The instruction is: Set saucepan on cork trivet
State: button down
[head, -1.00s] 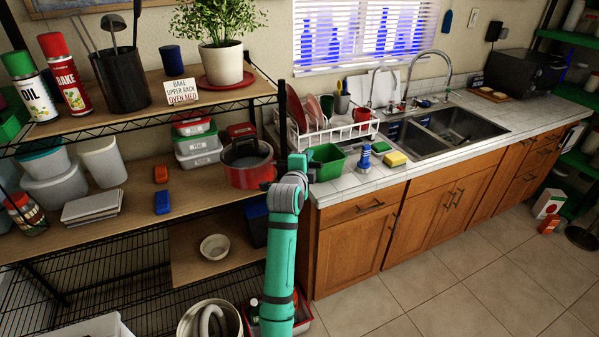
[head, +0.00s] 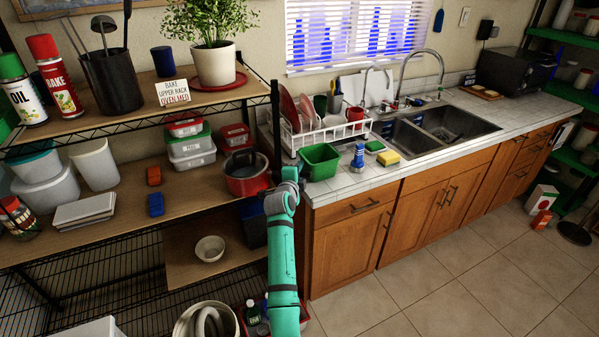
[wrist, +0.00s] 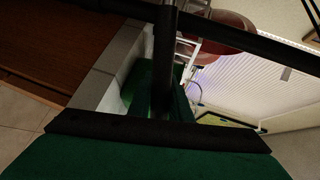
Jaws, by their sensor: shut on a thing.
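The red saucepan (head: 240,187) with a dark inside is upright at the right end of the middle shelf board. It is low over the board; I cannot tell whether it touches. My gripper (head: 283,178), just right of the pan beside the black rack post, is shut on the pan's handle side. The fingertips are mostly hidden in the head view. In the wrist view a dark bar (wrist: 165,60), likely the handle, runs out from between the fingers. I cannot make out the cork trivet; anything under the pan is hidden.
The black rack post (head: 277,120) stands close to my gripper. Lidded containers (head: 190,148) and a small red-lidded box (head: 236,136) are behind the pan. A green bin (head: 320,162) and dish rack (head: 345,132) stand on the counter to the right.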

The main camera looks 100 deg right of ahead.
jog(key=shift+w, duration=0.1)
jog(key=c, duration=1.6)
grip_release()
jog(key=shift+f, duration=0.2)
jog(key=shift+c, duration=0.2)
jog(key=v, duration=1.2)
